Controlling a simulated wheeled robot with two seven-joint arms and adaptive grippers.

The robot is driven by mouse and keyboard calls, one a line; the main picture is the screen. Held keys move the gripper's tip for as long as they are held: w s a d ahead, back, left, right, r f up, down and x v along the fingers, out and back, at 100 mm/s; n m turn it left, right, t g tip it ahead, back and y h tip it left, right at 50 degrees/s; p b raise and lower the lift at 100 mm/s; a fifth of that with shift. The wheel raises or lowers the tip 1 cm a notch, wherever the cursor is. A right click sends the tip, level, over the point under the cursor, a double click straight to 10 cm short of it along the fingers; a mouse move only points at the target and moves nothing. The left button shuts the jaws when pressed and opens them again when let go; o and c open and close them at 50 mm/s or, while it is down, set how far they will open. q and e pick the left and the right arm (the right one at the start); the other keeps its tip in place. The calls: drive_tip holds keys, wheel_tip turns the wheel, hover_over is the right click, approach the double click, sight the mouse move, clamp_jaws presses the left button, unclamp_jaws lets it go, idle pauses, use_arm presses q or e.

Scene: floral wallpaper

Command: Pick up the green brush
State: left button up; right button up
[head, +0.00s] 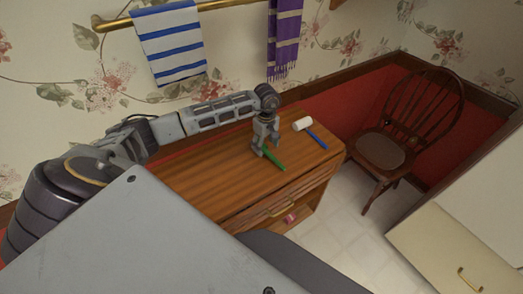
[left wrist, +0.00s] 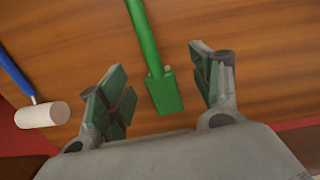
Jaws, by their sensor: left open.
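The green brush (head: 273,158) lies on the wooden top of the dresser, under my left gripper (head: 264,147) in the head view. In the left wrist view the green brush (left wrist: 154,60) runs from the top edge down to a wide flat end between the two fingers. My left gripper (left wrist: 163,95) is open, with one finger on each side of the brush and a gap to both. I cannot tell how high the fingertips are above the wood. My right gripper is not in view.
A paint roller (head: 303,124) with a white head and blue handle lies right of the brush; it also shows in the left wrist view (left wrist: 42,114). The dresser top (head: 210,180) is otherwise clear. A wooden chair (head: 382,150) stands right. Towels hang on the wall behind.

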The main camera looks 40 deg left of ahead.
sight(266, 150)
use_arm(q)
drive_tip(key=shift+w+f+p, duration=0.25)
drive_tip(key=shift+f+p, duration=0.05)
drive_tip(key=shift+f, duration=0.45)
drive_tip(key=shift+w+f+p, duration=0.2)
drive_tip(key=shift+f+p, duration=0.05)
drive_tip(key=shift+f, duration=1.6)
drive_tip(key=c, duration=1.2)
